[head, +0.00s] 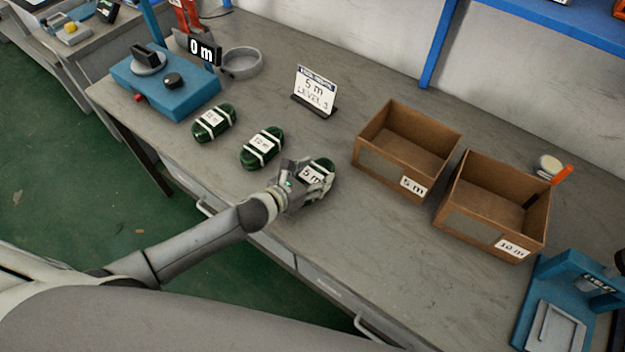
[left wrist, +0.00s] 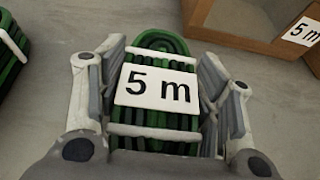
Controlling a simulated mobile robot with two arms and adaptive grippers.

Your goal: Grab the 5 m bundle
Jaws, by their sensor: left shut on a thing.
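The 5 m bundle (head: 322,168) is a green coil with white ties and a white label reading "5 m". It lies on the grey workbench, in front of the 5 m box. My left gripper (head: 308,181) is shut on it. In the left wrist view the fingers of my left gripper (left wrist: 160,95) press on both sides of the 5 m bundle (left wrist: 160,42), with its label facing the camera. My right gripper is not in view.
Two more green bundles, one (head: 262,148) beside the gripper and one (head: 214,122) farther left, lie on the bench. A 5 m box (head: 375,168) and a 10 m box (head: 470,222) stand to the right. A sign (head: 315,92) stands behind. A blue machine (head: 170,95) is at left.

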